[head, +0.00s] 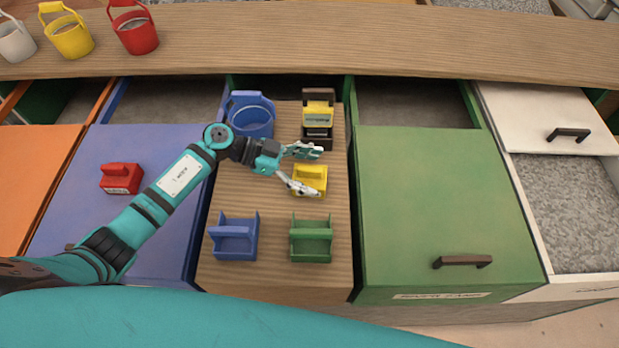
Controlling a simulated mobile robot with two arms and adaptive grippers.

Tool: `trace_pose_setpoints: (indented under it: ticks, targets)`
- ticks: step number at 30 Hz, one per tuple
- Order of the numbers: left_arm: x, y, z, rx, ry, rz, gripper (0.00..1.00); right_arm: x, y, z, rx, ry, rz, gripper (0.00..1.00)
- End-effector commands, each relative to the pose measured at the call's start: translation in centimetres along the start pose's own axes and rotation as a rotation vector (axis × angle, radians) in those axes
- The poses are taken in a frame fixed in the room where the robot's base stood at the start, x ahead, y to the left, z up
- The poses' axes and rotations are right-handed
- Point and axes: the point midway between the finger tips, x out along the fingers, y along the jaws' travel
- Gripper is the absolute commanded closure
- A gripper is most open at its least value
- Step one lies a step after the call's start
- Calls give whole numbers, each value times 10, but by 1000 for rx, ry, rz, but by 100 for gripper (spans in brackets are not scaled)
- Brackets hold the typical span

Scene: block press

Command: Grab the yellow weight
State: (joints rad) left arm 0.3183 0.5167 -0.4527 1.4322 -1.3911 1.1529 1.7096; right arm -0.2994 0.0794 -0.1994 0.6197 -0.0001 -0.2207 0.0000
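The yellow weight (311,180) sits on the wooden board in the middle of the view. It is a small yellow block with a handle on top. My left gripper (317,173) reaches in from the left with its two fingers spread. One finger is above the weight in the picture and the other crosses its lower left part. The fingers look apart, with no clear grip on the weight. I cannot tell whether they touch it. My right gripper does not show.
The wooden board (274,275) also bears a blue weight (234,240), a green weight (311,241), a blue bucket (251,118) and a dark press (318,93) with a yellow block in it. A red weight (121,178) lies on the blue surface at left. Several buckets stand on the back shelf.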

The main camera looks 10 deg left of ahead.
Motion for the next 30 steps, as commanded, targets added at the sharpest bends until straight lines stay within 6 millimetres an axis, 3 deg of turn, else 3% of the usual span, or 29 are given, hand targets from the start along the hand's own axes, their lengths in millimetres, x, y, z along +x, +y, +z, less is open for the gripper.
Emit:
trace_pose_setpoints:
  ticks: [2,18,30]
  targets:
    - [0,0,0,0,0,0,28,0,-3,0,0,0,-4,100]
    - [0,1,0,-1,0,2,99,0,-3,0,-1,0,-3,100]
    - [-1,0,-4,2,2,1,100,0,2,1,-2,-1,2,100]
